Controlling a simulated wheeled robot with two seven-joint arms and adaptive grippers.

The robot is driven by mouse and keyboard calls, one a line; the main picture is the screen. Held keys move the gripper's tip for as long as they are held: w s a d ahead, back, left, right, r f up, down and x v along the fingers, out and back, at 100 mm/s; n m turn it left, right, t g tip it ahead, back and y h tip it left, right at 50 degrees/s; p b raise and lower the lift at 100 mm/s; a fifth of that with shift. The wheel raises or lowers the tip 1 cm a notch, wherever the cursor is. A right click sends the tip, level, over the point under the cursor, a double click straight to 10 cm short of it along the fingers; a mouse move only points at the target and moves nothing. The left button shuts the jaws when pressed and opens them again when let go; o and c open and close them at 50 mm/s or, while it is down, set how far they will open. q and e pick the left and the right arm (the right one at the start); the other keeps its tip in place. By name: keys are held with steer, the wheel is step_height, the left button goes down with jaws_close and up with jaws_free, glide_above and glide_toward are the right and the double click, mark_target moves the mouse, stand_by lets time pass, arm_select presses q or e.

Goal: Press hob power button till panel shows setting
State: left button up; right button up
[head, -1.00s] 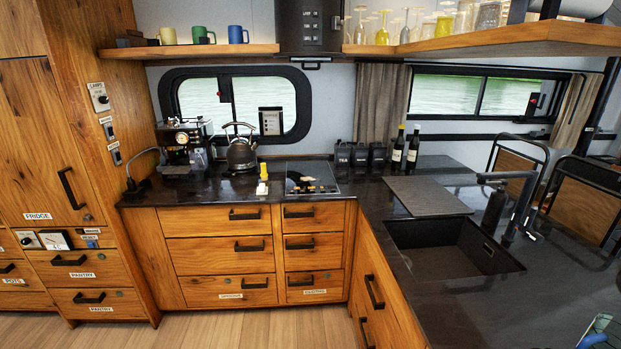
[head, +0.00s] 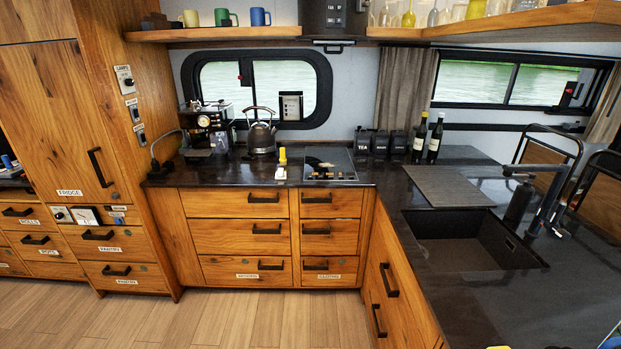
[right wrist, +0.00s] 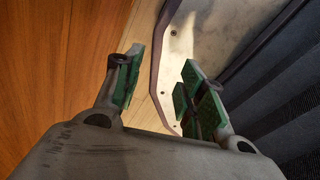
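The hob (head: 328,163) is a dark flat panel set in the back counter, seen small in the head view. Small knobs or marks show along its front edge; I cannot make out a power button or any panel reading. A white and yellow object (head: 282,163) stands just left of it. My right gripper (right wrist: 160,85) shows in the right wrist view with its green-padded fingers apart and nothing between them. It is away from the hob, which that view does not show. My left gripper is not in view.
A kettle (head: 261,138) and coffee machine (head: 207,128) stand left of the hob. Black canisters (head: 380,143) and two bottles (head: 427,138) stand right of it. The sink (head: 465,240) is in the right counter. The wooden floor (head: 240,318) in front is clear.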

steer(key=shift+c, duration=0.4)
steer(key=shift+a, duration=0.1)
steer(key=c, duration=0.7)
steer(key=shift+a, duration=0.15)
jaws_close()
steer(key=shift+d, duration=0.25)
